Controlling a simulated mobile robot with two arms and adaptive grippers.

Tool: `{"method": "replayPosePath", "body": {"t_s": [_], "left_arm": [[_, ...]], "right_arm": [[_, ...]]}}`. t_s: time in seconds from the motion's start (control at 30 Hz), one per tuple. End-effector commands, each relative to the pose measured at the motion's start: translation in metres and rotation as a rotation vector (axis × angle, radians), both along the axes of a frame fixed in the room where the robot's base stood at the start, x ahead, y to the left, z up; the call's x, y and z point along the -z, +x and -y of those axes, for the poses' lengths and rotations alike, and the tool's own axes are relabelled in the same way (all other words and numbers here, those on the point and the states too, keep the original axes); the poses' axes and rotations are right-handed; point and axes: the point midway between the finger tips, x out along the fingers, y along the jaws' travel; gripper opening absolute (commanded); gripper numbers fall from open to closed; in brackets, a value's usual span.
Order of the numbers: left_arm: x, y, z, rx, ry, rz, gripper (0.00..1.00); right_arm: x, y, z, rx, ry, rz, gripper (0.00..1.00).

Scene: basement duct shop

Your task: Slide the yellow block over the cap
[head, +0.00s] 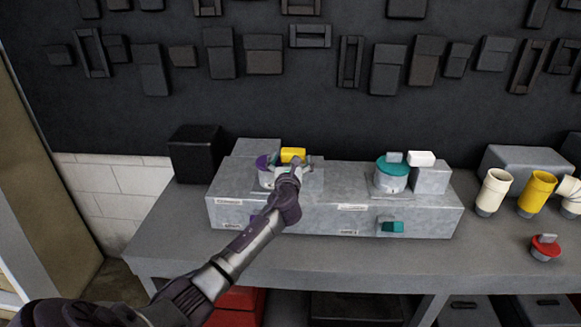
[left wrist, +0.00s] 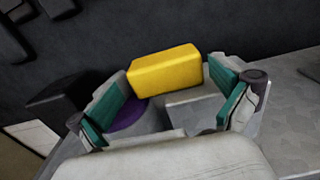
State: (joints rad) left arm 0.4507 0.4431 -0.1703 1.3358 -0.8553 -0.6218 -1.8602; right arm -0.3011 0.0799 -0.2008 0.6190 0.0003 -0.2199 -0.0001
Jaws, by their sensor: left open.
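The yellow block (head: 293,155) sits at the top of the metal duct box (head: 335,215), toward its left part. In the left wrist view the yellow block (left wrist: 165,70) shows just past and between my fingers. The purple cap (head: 264,161) is on a short round collar, left of the block. It shows partly in the left wrist view (left wrist: 127,117), low and left of the block. My left gripper (head: 285,170) is open in front of the block, its teal pads apart. I cannot tell whether the fingers touch the block. My gripper hides part of the collar.
A teal cap (head: 396,167) on a collar and a white block (head: 421,158) stand to the right on the duct box. A black box (head: 195,152) stands at the left. The bench front is clear.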

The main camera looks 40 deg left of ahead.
Motion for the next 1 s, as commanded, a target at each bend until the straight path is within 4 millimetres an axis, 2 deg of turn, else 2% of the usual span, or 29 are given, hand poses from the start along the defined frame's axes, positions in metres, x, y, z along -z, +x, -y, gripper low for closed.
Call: {"method": "replayPosePath", "body": {"t_s": [0.2,0.4,1.0], "left_arm": [[0.0,-0.029,0.019,0.002,0.001,-0.001,1.0],[0.0,-0.042,0.027,0.002,0.001,0.0,1.0],[0.0,-0.045,0.029,0.001,-0.005,0.002,1.0]], "right_arm": [[0.0,0.001,0.0,0.0,-0.001,0.001,1.0],[0.0,0.001,0.0,0.0,-0.001,0.002,1.0],[0.0,0.001,0.0,0.001,0.001,0.002,1.0]]}}
